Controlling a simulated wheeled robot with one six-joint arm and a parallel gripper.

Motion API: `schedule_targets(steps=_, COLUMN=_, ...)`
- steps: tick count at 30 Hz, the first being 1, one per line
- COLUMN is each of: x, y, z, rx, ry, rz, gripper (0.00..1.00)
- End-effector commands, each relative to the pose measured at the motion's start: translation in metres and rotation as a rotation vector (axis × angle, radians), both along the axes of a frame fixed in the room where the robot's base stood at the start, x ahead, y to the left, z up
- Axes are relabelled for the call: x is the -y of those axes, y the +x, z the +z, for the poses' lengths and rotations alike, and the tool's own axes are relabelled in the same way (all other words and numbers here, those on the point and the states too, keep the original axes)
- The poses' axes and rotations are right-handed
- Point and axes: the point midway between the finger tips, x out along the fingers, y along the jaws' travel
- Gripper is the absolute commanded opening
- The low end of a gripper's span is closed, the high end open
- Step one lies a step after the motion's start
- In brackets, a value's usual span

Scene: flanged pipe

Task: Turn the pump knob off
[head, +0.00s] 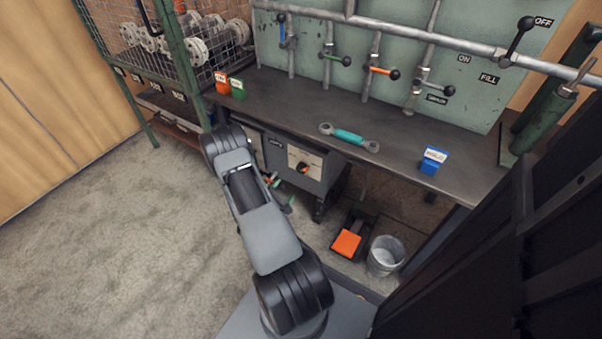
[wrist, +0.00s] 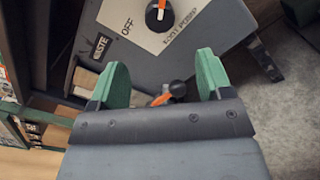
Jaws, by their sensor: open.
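The pump knob (head: 302,168) is a round black knob with an orange pointer on a pale plate on the front of the grey box under the bench. The knob also shows at the top of the wrist view (wrist: 157,16), partly cut off by the edge. An OFF mark (wrist: 127,27) is left of it there, and the pointer is not lined up with that mark. My gripper (head: 280,191) is left of and below the knob in the head view. In the wrist view its green fingers (wrist: 162,68) are apart, with nothing held between them; the knob lies beyond them.
A small orange-and-black part (wrist: 170,93) shows beyond the fingers, partly hidden. The workbench (head: 290,110) overhangs the box and bears a teal-handled wrench (head: 349,136) and a blue box (head: 432,161). An orange pedal (head: 346,243) and a bucket (head: 385,255) stand on the floor at right. Floor at left is clear.

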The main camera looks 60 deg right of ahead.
Motion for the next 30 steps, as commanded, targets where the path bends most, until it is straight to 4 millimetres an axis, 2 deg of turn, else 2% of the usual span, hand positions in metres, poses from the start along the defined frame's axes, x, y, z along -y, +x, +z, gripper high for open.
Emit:
schedule_targets(steps=9, x=0.063, y=-0.002, z=-0.001, rx=0.003, ry=-0.002, rz=-0.006, gripper=0.72)
schedule_targets(steps=15, x=0.094, y=-0.002, z=0.0, rx=0.001, ry=-0.003, rz=-0.004, gripper=0.72)
schedule_targets(steps=21, x=0.112, y=-0.001, z=0.0, rx=0.001, ry=-0.002, rz=-0.003, gripper=0.72)
schedule_targets(steps=30, x=0.118, y=-0.001, z=0.001, rx=0.0, ry=0.0, rz=-0.001, gripper=0.72)
